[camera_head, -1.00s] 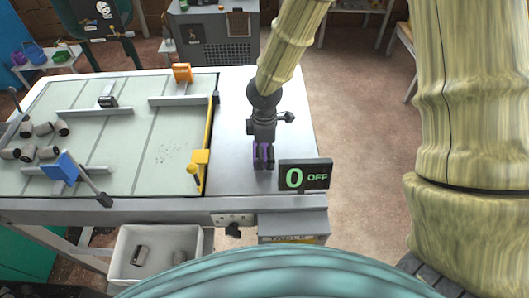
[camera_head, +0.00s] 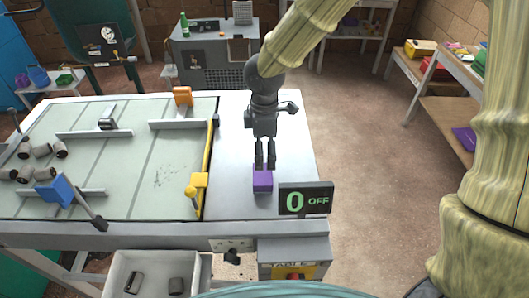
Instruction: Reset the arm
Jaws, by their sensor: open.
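My gripper (camera_head: 265,163) hangs at the end of my arm over the bare right part of the table (camera_head: 236,120). Its two dark fingers point down and stand a little apart, open. A purple block (camera_head: 262,181) is just below the fingertips, in front of the yellow bar's right side. I cannot tell whether the fingertips touch it.
Several grey plugs (camera_head: 41,151) lie at the table's left, by a blue lever (camera_head: 56,190). A yellow handle (camera_head: 197,183) and a sign reading "0 OFF" (camera_head: 305,200) flank the block. A white bin (camera_head: 153,277) with two dark pieces is below. The floor at right is clear.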

